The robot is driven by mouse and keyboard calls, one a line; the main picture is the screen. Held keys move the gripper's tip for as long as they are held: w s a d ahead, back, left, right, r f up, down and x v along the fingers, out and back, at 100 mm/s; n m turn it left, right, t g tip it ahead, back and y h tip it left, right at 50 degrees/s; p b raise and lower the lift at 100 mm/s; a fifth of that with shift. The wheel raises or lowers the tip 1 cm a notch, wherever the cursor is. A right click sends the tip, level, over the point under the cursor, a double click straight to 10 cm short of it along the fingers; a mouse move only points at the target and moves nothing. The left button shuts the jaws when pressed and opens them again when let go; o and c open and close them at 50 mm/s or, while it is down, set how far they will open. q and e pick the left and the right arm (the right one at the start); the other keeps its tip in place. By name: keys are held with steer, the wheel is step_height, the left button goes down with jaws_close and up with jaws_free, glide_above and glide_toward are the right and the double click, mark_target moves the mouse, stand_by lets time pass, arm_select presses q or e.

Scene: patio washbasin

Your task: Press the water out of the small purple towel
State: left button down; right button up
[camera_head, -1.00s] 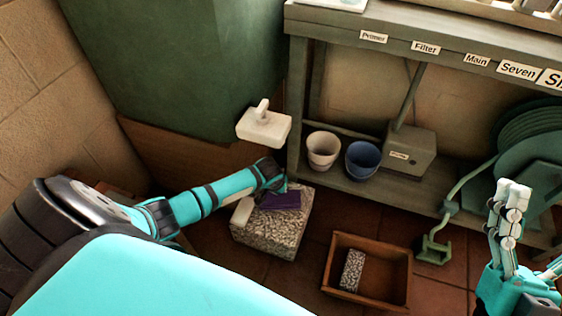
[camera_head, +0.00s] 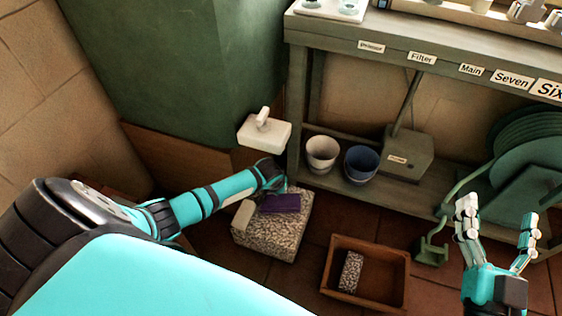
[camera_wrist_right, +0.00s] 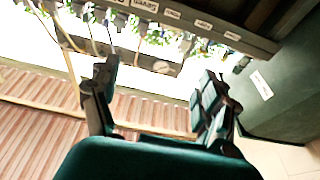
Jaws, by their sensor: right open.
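The small purple towel (camera_head: 281,203) lies folded on top of a speckled stone block (camera_head: 275,238), near its back edge. The dark end of my left arm, with the left gripper (camera_head: 270,174), is at the towel's back left corner. Its fingers are too dark and small to make out, and I cannot tell whether it touches the towel. My right gripper (camera_head: 497,225) is open and empty at the lower right, well away from the towel. In the right wrist view its fingers (camera_wrist_right: 158,90) stand apart with nothing between them.
A pale bar (camera_head: 243,213) sits on the block's left side. A wooden tray (camera_head: 325,275) holding a speckled brick (camera_head: 350,271) is on the floor. White (camera_head: 321,152) and blue (camera_head: 361,163) buckets stand on the bench's lower shelf. A white tap block (camera_head: 264,132) is behind my left arm.

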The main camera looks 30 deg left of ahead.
step_height(320, 180, down, 8)
steer(key=d+g+h+p, duration=0.1)
steer(key=g, duration=0.4)
steer(key=shift+s+p, duration=0.15)
steer(key=shift+p, duration=0.2)
steer(key=shift+d+r, duration=0.1)
